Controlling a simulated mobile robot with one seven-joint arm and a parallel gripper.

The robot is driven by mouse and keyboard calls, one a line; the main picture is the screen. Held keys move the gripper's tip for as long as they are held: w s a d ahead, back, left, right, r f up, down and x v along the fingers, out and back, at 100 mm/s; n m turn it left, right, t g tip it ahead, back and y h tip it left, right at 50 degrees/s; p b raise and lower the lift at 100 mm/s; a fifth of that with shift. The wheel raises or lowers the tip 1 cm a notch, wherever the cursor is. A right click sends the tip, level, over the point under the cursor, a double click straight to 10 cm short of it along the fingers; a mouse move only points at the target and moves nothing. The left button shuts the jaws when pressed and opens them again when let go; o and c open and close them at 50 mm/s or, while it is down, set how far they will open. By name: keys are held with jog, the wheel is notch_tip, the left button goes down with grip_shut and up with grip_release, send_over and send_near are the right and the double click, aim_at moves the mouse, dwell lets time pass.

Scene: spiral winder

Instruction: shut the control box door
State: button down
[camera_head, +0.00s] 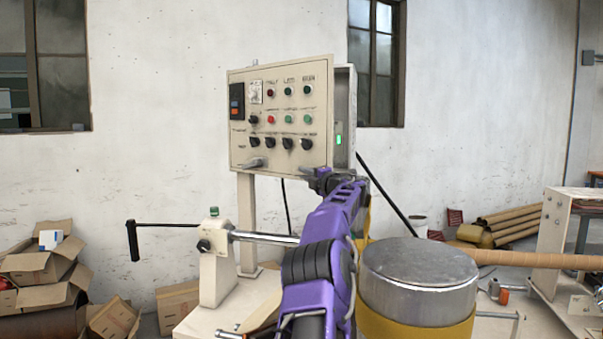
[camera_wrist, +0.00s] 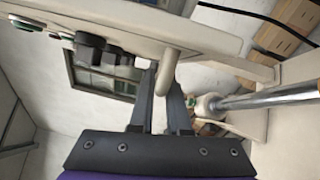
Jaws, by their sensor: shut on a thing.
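The control box door (camera_head: 281,115) is a cream panel with several knobs and buttons. Its right edge stands out from the box (camera_head: 345,110), so the door is ajar and a green light shows inside. My gripper (camera_head: 316,176) is at the door's lower right corner, with its fingers mostly hidden in the head view. In the wrist view, my gripper (camera_wrist: 163,80) has its two fingers on either side of a pale grey door handle (camera_wrist: 168,68) and is shut on it. The door's lower edge (camera_wrist: 215,40) and dark knobs (camera_wrist: 92,48) show close by.
A grey lever (camera_head: 253,162) sits at the panel's lower left. Below are a winder stand (camera_head: 217,270) with a crank (camera_head: 133,240) and a shaft (camera_head: 265,237). A metal-topped drum (camera_head: 420,262) stands right of my arm. Cardboard boxes (camera_head: 40,265) lie at left.

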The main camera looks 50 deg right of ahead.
jog(key=shift+s+d+f, duration=0.1)
jog(key=shift+d+f, duration=0.05)
jog(key=c, duration=1)
grip_release()
jog(key=shift+s, duration=0.1)
jog(key=shift+o, duration=0.6)
jog(key=b+v, duration=0.4)
jog(key=v, duration=1.3)
jog(key=shift+s, duration=0.15)
jog(key=shift+c, duration=0.2)
